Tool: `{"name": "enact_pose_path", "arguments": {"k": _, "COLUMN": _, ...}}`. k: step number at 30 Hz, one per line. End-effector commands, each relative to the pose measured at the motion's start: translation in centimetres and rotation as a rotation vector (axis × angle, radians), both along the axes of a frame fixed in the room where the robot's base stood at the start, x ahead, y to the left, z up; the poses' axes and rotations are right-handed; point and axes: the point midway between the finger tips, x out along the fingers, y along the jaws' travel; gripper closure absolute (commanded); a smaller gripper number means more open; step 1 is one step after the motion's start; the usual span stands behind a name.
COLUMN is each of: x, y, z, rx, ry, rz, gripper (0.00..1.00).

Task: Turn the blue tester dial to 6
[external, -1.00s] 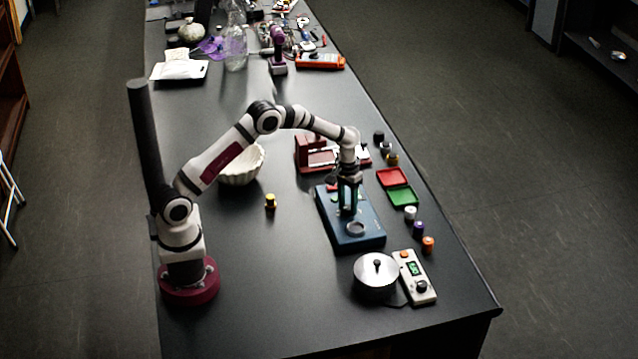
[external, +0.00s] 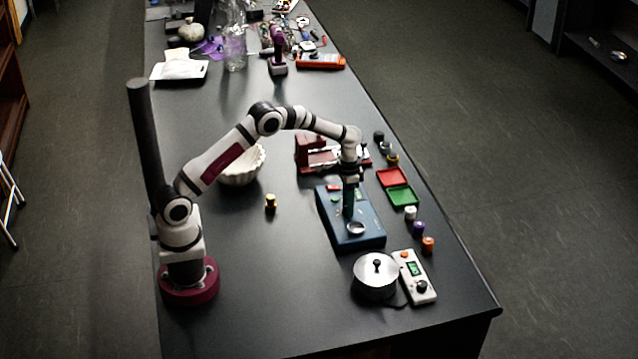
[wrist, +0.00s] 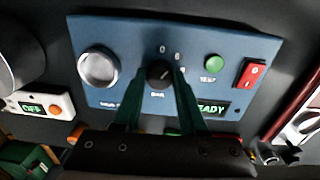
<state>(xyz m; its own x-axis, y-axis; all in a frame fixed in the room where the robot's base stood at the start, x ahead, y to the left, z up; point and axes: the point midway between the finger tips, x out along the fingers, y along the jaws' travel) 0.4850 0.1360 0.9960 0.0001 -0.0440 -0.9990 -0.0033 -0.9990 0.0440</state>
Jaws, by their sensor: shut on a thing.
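The blue tester (external: 352,232) stands on the black table in the external view. It fills the middle of the wrist view (wrist: 130,40). Its black dial (wrist: 159,74) has the marks 0 and 6 printed above it. My gripper (wrist: 160,84) points down over the tester and is shut on the dial, with one green finger on each side. In the external view my gripper (external: 349,212) hides the dial. The tester's display reads READY, partly covered by a finger. The direction of the dial's pointer is hard to tell.
On the tester are a round metal socket (wrist: 98,68), a green button (wrist: 214,62) and a red switch (wrist: 252,74). A metal pot (external: 376,277) and a white meter (external: 414,276) stand close in front. Red (external: 391,177) and green (external: 402,196) trays lie to the right.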

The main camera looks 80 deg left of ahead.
Motion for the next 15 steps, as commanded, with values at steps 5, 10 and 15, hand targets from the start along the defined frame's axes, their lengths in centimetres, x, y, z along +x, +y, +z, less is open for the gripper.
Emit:
{"name": "enact_pose_path", "arguments": {"k": 5, "x": -0.04, "y": 0.04, "z": 0.01, "rx": 0.0, "ry": 0.002, "rz": -0.065, "gripper": 1.0}}
{"name": "enact_pose_path", "arguments": {"k": 10, "x": -0.04, "y": 0.04, "z": 0.01, "rx": 0.0, "ry": 0.002, "rz": -0.098, "gripper": 1.0}}
{"name": "enact_pose_path", "arguments": {"k": 15, "x": -0.04, "y": 0.04, "z": 0.01, "rx": 0.0, "ry": 0.002, "rz": -0.108, "gripper": 1.0}}
